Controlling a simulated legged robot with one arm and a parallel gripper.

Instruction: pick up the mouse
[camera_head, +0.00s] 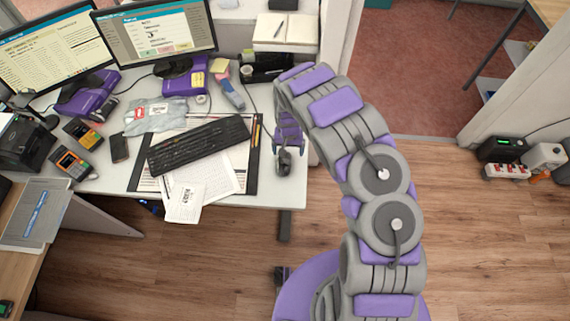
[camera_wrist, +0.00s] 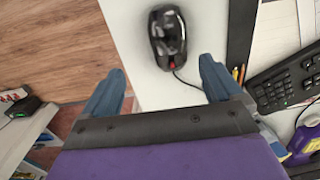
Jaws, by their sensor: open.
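The black mouse (camera_wrist: 168,37) lies on the white desk near its edge, beside the dark desk mat. It shows ahead of my fingertips in the wrist view, with a red spot and a cable at its near end. In the head view the mouse (camera_head: 284,162) sits at the desk's right end, just below my gripper (camera_head: 289,146). In the wrist view my gripper (camera_wrist: 158,82) is open, its two blue fingers wide apart. Nothing is between the fingers except bare desk and the mouse's cable. The mouse is apart from both fingers.
A black keyboard (camera_head: 198,144) and papers (camera_head: 208,174) lie on the mat left of the mouse. Two monitors (camera_head: 158,35) stand at the back. The desk's right edge drops to wooden floor (camera_head: 480,230). A low partition wall (camera_head: 335,50) stands behind the desk.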

